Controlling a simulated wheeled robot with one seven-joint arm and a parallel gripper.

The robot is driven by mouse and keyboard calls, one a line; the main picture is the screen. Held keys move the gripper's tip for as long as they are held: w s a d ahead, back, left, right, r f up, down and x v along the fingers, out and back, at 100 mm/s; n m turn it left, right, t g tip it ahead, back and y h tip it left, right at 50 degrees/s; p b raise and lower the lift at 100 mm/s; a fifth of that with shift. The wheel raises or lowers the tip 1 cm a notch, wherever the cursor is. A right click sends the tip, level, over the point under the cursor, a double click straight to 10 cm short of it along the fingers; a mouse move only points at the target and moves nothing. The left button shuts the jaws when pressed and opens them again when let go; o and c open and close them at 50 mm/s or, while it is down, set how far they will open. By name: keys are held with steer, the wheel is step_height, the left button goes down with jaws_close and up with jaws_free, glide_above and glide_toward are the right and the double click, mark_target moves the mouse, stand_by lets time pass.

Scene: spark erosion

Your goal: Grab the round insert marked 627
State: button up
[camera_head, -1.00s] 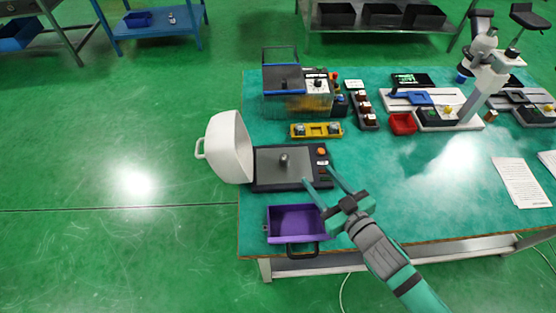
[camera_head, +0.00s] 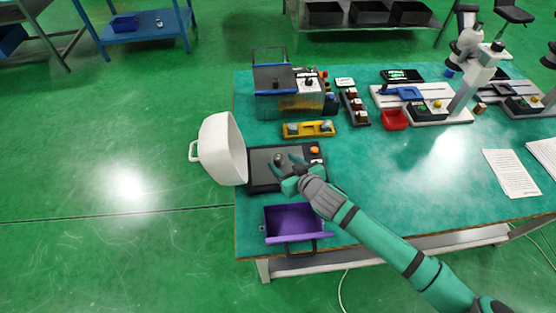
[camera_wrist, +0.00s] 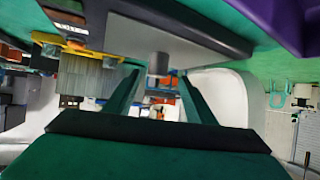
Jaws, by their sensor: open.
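A small grey round piece (camera_head: 278,158) stands upright on the flat dark plate of the black device (camera_head: 262,180). In the wrist view it is a grey cylinder (camera_wrist: 158,63) between the tips of my fingers. My gripper (camera_head: 284,165) is open and low over the plate, its fingers reaching toward the piece. I cannot tell whether the fingers touch it. Two more grey pieces sit in the yellow holder (camera_head: 309,134) behind the device. I cannot read the number 627 on any piece.
Behind are a clear-sided machine (camera_head: 288,100) and a red bin (camera_head: 394,120). The table's right front is clear except for papers (camera_head: 511,172).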

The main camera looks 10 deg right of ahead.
mark_target(279, 158)
steer(key=shift+d+x, duration=0.2)
steer(key=shift+x, duration=2.4)
steer(key=c, duration=1.2)
steer(key=shift+w, duration=0.1)
jaws_close()
steer(key=shift+r, duration=0.1)
